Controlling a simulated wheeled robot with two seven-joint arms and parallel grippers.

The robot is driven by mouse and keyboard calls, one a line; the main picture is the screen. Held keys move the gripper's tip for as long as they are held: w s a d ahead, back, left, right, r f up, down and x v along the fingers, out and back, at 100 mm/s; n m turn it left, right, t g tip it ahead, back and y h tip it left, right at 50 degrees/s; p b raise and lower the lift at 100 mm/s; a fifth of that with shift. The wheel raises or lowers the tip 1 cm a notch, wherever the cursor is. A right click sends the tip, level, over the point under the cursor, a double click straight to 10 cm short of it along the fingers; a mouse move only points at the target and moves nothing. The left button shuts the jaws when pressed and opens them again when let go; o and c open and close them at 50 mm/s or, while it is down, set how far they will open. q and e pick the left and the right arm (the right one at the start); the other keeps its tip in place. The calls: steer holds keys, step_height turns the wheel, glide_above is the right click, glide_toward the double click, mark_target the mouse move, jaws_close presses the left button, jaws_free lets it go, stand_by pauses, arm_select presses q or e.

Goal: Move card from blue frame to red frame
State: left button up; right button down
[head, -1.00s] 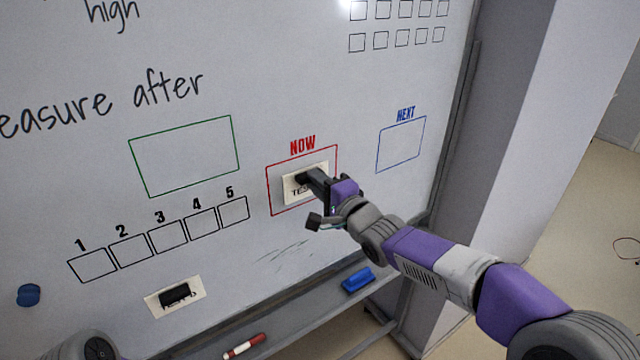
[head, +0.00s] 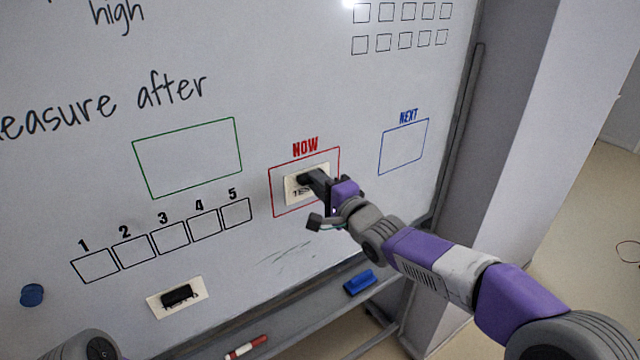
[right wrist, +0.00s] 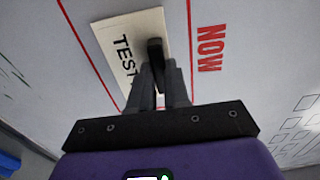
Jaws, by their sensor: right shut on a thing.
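The cream card (head: 294,190) marked "TEST" lies against the whiteboard inside the red frame (head: 271,199) labelled "NOW". A black handle or magnet sits on the card. My right gripper (head: 312,181) is shut on that black piece of the card. The right wrist view shows the card (right wrist: 108,38) between the red lines (right wrist: 88,55), with the gripper fingers (right wrist: 158,75) closed on the black piece. The blue frame (head: 383,152) labelled "NEXT" is empty, to the right of the red one. My left gripper is not in view.
A second card (head: 158,307) with a black handle is on the board at lower left, below the numbered boxes (head: 95,265). A green frame (head: 160,191) is empty. The tray below holds a blue eraser (head: 360,284) and a red marker (head: 247,347). A blue magnet (head: 32,295) is at far left.

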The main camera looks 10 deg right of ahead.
steer(key=shift+w, duration=0.15)
steer(key=c, duration=0.6)
jaws_free()
steer(key=v, duration=0.7)
steer(key=shift+p, duration=0.3)
stand_by(0.4)
